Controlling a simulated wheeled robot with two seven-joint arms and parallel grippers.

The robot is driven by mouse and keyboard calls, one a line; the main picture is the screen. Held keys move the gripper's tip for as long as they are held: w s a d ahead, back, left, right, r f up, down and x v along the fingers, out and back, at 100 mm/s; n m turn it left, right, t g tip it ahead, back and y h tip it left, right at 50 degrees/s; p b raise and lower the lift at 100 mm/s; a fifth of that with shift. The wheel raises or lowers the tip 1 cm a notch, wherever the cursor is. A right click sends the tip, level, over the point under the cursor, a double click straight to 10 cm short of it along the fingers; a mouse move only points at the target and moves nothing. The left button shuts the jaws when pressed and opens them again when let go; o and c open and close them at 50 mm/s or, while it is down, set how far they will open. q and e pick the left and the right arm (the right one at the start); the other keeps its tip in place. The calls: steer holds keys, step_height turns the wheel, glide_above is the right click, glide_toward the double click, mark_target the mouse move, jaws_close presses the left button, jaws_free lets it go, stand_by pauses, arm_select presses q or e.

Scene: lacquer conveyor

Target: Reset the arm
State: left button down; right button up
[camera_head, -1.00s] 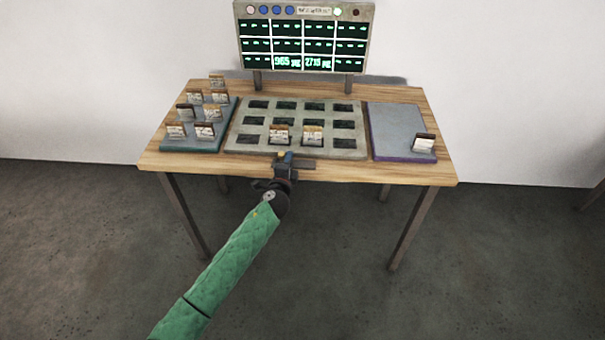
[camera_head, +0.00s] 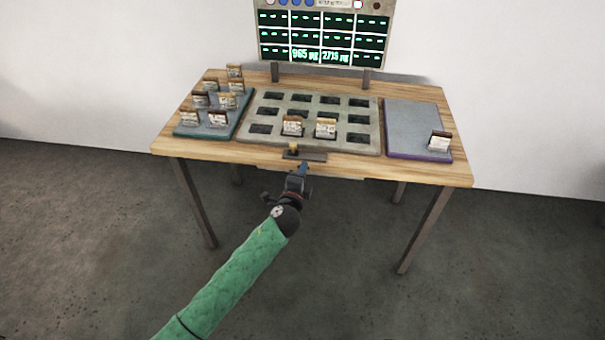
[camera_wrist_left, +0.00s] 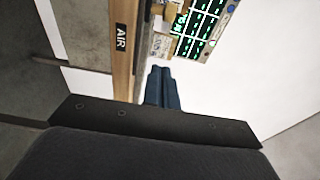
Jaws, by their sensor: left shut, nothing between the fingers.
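My left gripper (camera_head: 303,168) is shut and empty in the head view, just in front of the table's front edge. Its green-sleeved arm comes in from the lower left. In the left wrist view the shut blue fingertips (camera_wrist_left: 163,88) point toward the table edge and the display. A small dark plate with a brass-coloured piece (camera_head: 292,151) sits at the table's front edge, just beyond the fingertips. My right gripper is not in view.
The wooden table (camera_head: 330,164) bears a slotted grey board (camera_head: 275,112) with two cards in its front row. A left tray (camera_head: 180,131) holds several cards; a right tray (camera_head: 410,118) holds one. A lit display (camera_head: 325,35) stands behind. An "AIR" label (camera_wrist_left: 121,37) shows in the wrist view.

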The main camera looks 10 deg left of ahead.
arm_select(q)
steer(key=shift+s+d, duration=0.1)
steer(key=shift+s, duration=0.15)
stand_by(0.4)
steer(key=s+a+f+n+g+y, duration=0.2)
steer(key=s+a+f+n+g, duration=0.15)
steer(key=f+n, duration=0.25)
steer(key=s+a+f+n+g+y, duration=0.2)
steer(key=a+f+n+g, duration=0.25)
steer(key=n, duration=0.25)
steer(key=s+f+n+g+h, duration=0.1)
steer(key=s+f+g, duration=0.2)
steer(key=s+f, duration=0.4)
steer(key=s+d+f+n+g+h, duration=0.1)
steer(key=s+f, duration=0.6)
steer(key=s, duration=1)
steer(key=s+d+f+n+g+h, duration=0.1)
steer(key=s+f+g, duration=0.3)
steer(key=s+f, duration=0.4)
steer(key=s+n, duration=0.1)
steer(key=s, duration=0.4)
steer(key=shift+d+g, duration=0.15)
steer(key=shift+g, duration=0.15)
stand_by(1.5)
